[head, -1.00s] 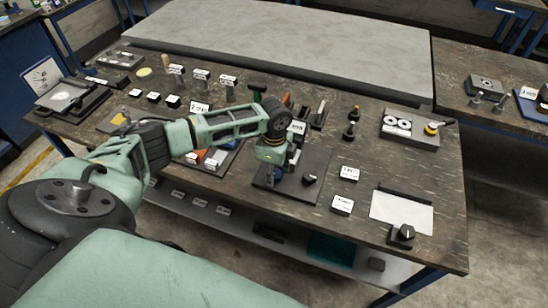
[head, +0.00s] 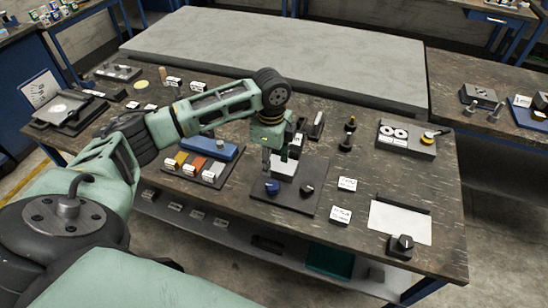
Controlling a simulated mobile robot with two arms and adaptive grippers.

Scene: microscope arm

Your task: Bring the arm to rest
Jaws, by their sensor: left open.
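My left gripper (head: 279,156) hangs pointing down over the back part of a dark board (head: 287,202) on the bench. Its fingers are apart, and no object shows held between them. A pale block (head: 285,168) shows just below and behind the fingers; I cannot tell whether they touch it. A blue knob (head: 272,187) and a black knob (head: 307,191) stand on the board in front of the gripper, clear of it. My left arm reaches in from the left and hides part of the bench. My right gripper does not show.
A blue block (head: 209,147) and a rack of coloured pieces (head: 199,168) lie left of the board. White labels (head: 347,184), a white sheet (head: 400,221) and a black knob (head: 402,245) lie to the right. A grey slab (head: 290,62) fills the back.

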